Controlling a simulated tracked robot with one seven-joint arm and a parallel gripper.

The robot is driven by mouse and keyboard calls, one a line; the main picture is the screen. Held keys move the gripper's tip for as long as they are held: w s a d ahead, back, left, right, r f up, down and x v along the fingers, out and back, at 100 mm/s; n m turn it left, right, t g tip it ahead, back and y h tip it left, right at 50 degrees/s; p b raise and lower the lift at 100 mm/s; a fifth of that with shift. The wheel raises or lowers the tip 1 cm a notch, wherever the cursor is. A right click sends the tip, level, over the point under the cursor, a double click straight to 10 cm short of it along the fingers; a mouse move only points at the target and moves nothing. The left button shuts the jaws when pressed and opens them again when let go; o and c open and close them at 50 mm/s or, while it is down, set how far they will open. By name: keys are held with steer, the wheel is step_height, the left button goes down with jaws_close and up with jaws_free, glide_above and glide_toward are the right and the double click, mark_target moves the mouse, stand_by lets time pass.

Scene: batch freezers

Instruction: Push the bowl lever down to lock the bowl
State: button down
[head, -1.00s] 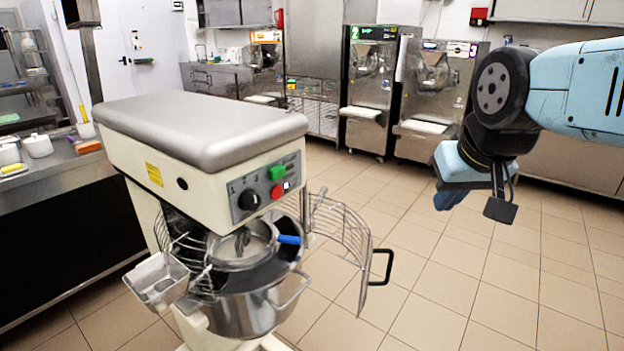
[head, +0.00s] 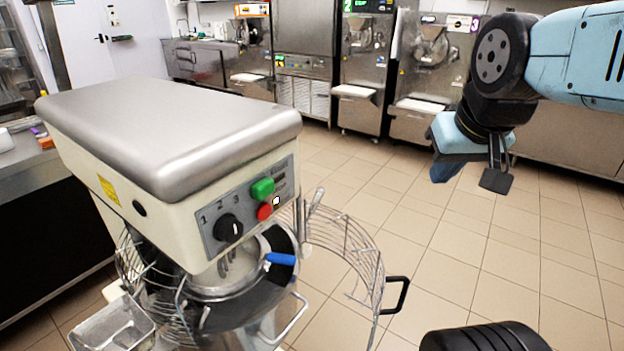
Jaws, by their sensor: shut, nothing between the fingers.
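The mixer (head: 165,140) stands at the left with a cream body and grey top. Its steel bowl (head: 262,325) sits under the head, partly hidden by the wire guard. A blue-handled part (head: 281,259) sticks out over the bowl's right rim. A thin grey metal lever (head: 316,200) rises beside the guard, right of the red button. I cannot tell for sure which of these is the bowl lever. My gripper (head: 494,172) is at the upper right, shut and empty, hanging over open floor well away from the mixer.
The wire guard (head: 350,250) is swung out to the right, with a black handle (head: 396,295). A metal chute (head: 112,328) is at the lower left. A counter (head: 35,170) stands behind on the left, freezers (head: 432,75) at the back.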

steer(key=shift+w+d, duration=0.1)
steer(key=shift+d, duration=0.1)
steer(key=w+a+f+n+g, duration=0.2)
steer(key=w+a+n, duration=0.7)
steer(key=n, duration=0.5)
steer(key=w+a+f+n+g, duration=0.3)
steer(key=w+a+f+n, duration=0.2)
steer(key=w+a+n, duration=0.4)
steer(key=w+n, duration=0.5)
steer(key=shift+a, duration=0.25)
steer(key=shift+f, duration=0.15)
glide_above(316, 199)
steer(key=s, duration=0.1)
step_height(316, 199, down, 12)
steer(key=shift+s+r, duration=0.1)
steer(key=shift+r, duration=0.1)
steer(key=shift+w+d+f, duration=0.15)
steer(key=shift+w+f, duration=0.3)
steer(key=shift+f, duration=0.05)
